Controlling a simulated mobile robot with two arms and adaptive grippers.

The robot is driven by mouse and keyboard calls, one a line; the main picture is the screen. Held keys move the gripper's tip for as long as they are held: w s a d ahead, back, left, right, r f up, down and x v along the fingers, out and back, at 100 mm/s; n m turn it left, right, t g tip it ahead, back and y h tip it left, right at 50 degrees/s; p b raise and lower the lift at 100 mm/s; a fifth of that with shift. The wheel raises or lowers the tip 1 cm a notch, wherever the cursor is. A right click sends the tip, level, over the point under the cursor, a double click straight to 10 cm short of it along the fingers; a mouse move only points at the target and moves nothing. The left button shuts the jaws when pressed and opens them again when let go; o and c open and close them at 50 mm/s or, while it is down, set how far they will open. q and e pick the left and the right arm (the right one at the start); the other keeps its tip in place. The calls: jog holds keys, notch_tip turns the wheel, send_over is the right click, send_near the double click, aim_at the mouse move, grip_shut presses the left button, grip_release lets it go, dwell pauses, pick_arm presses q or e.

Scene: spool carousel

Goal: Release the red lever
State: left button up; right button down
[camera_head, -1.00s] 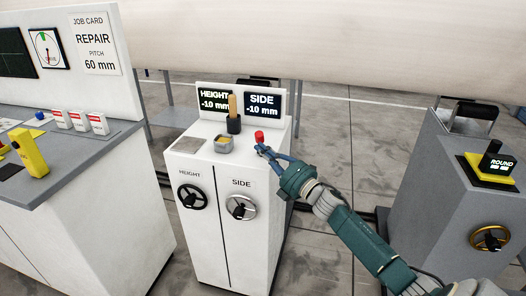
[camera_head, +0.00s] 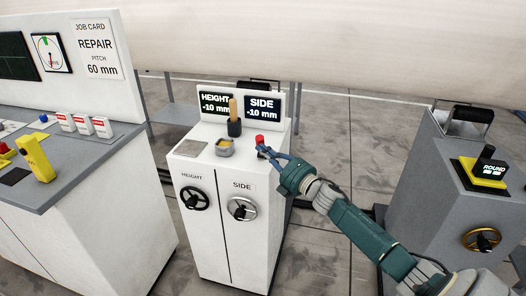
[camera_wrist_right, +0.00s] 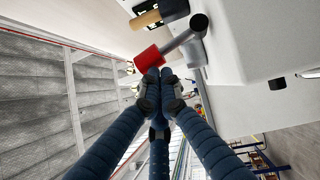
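The red lever (camera_head: 259,140) stands at the back right of the white cabinet's top, below the SIDE display. In the right wrist view its red grip (camera_wrist_right: 148,60) sits on the end of a dark grey rod. My right gripper (camera_head: 264,152) is at the lever, reaching in from the right. In the right wrist view the fingers of my right gripper (camera_wrist_right: 161,76) come together at the tips, right against the lower edge of the red grip. The tips look shut, with the grip beyond them rather than between them. My left gripper is not in view.
The white cabinet (camera_head: 240,245) carries HEIGHT and SIDE displays, both reading -10 mm, and two handwheels. A wooden-handled tool (camera_head: 234,118) stands in a dark holder left of the lever. A grey cabinet (camera_head: 440,190) stands at right, a workbench (camera_head: 95,155) at left.

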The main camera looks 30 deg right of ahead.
aim_at(263, 140)
jog(key=r+m+p, duration=0.1)
jog(key=p, duration=0.1)
jog(key=w+d+r+m+g+p, duration=0.1)
jog(key=p, duration=0.2)
jog(key=shift+d+r, duration=0.15)
jog(key=shift+w+d+m+g+p, duration=0.15)
jog(key=shift+m+g+p, duration=0.15)
jog(key=shift+g+p, duration=0.15)
jog(key=shift+w+d, duration=0.1)
jog(key=shift+d, duration=0.05)
jog(key=shift+w+d, duration=0.5)
